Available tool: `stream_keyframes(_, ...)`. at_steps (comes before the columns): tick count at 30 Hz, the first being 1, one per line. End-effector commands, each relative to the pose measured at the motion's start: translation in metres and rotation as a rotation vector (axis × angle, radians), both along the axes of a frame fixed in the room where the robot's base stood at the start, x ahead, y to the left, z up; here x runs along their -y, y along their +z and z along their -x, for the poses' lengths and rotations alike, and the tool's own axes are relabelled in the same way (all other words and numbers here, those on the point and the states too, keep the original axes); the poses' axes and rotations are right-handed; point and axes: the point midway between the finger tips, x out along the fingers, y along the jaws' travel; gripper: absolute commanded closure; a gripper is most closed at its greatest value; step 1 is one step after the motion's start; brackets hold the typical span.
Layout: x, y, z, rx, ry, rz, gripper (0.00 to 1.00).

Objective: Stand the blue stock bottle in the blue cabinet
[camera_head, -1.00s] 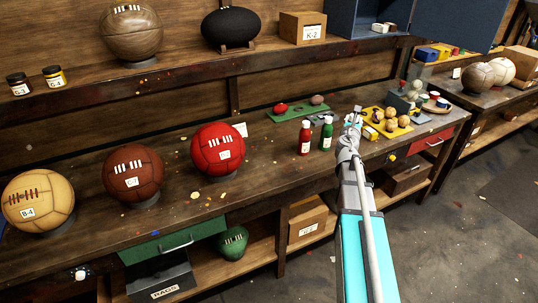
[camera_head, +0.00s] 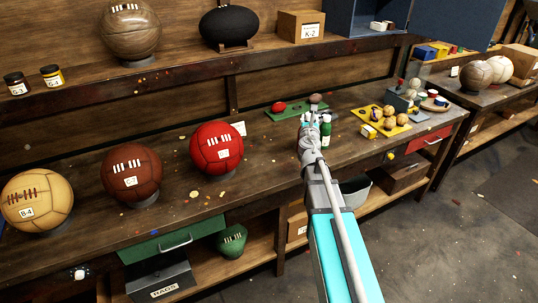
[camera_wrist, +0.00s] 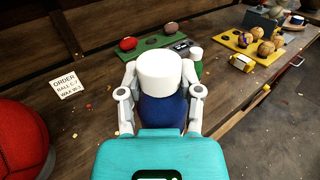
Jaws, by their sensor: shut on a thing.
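The blue bottle (camera_wrist: 163,111) with a wide white cap (camera_wrist: 161,75) is upright between the two fingers of my gripper (camera_wrist: 160,92) in the wrist view. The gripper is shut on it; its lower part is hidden. In the head view my gripper (camera_head: 310,122) is above the workbench, and the bottle cannot be made out clearly there. The blue cabinet (camera_head: 343,18) stands on the upper shelf at the top, with its blue door (camera_head: 455,22) swung open to the right. Small pale items (camera_head: 380,26) are at its opening.
A green bottle (camera_head: 326,130) stands close by my gripper; it also shows in the wrist view (camera_wrist: 196,62). A green mat (camera_head: 285,113) lies behind, and a yellow tray (camera_head: 401,128) with balls is to the right. A red ball (camera_head: 217,149) is at left.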

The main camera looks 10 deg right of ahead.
Motion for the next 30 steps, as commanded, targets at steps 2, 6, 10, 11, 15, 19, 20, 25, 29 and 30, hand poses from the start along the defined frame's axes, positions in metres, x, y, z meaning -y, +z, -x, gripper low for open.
stream_keyframes(2, -0.033, 0.001, 0.002, 0.000, 0.048, 0.000, 1.00)
stream_keyframes(6, -0.081, 0.001, 0.004, 0.000, 0.118, 0.000, 1.00)
stream_keyframes(10, -0.113, 0.001, 0.008, 0.000, 0.167, 0.000, 1.00)
stream_keyframes(11, -0.119, 0.001, 0.009, 0.000, 0.176, 0.000, 1.00)
stream_keyframes(15, -0.137, 0.001, 0.011, 0.000, 0.203, 0.000, 1.00)
stream_keyframes(19, -0.143, 0.001, 0.012, 0.000, 0.213, 0.000, 1.00)
stream_keyframes(20, -0.143, 0.001, 0.012, 0.000, 0.213, 0.000, 1.00)
stream_keyframes(25, -0.143, 0.001, 0.012, 0.000, 0.213, 0.000, 1.00)
stream_keyframes(29, -0.143, 0.001, 0.011, 0.000, 0.213, 0.000, 1.00)
stream_keyframes(30, -0.144, 0.000, 0.010, 0.000, 0.213, 0.000, 1.00)
